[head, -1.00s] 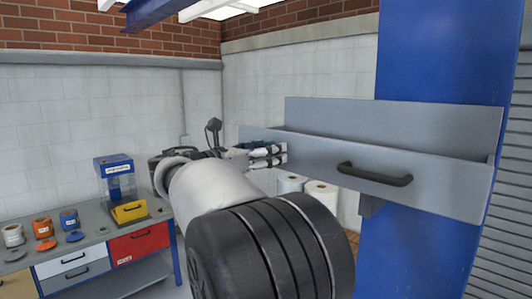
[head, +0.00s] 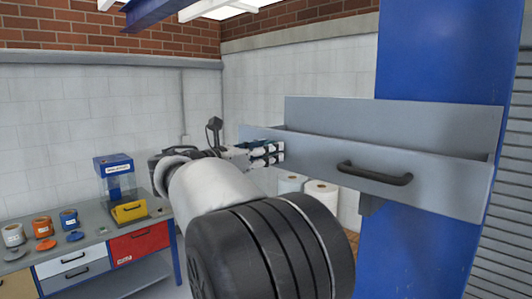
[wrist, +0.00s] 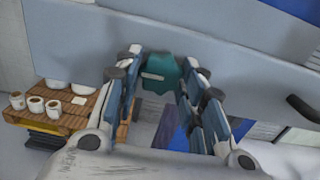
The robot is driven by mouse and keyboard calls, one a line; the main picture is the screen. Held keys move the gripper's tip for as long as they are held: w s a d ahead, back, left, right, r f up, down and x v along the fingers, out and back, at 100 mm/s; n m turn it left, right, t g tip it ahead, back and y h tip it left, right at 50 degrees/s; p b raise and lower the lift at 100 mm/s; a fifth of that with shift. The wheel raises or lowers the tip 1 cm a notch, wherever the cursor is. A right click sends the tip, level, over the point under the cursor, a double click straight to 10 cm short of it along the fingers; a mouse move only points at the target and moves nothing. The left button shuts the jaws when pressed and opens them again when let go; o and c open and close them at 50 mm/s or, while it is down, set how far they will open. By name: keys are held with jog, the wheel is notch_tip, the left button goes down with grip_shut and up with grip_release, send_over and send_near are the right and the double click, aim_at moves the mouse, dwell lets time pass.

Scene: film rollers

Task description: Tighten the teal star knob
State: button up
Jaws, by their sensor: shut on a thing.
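The teal star knob (wrist: 162,75) shows in the wrist view at the upper middle, against the grey front face of a drawer-like box. My gripper (wrist: 160,66) has one finger on each side of the knob and is shut on it.
The grey box (head: 440,181) with a black handle (head: 375,174) is on a blue column (head: 412,50). White rolls (head: 320,193) stand below and behind it.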

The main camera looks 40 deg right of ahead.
jog(key=shift+w+m+b, duration=0.1)
jog(key=shift+m+b, duration=4.35)
jog(key=shift+m, duration=4.15)
jog(key=shift+r, duration=0.1)
jog(key=o, duration=1.1)
jog(key=shift+a, duration=0.1)
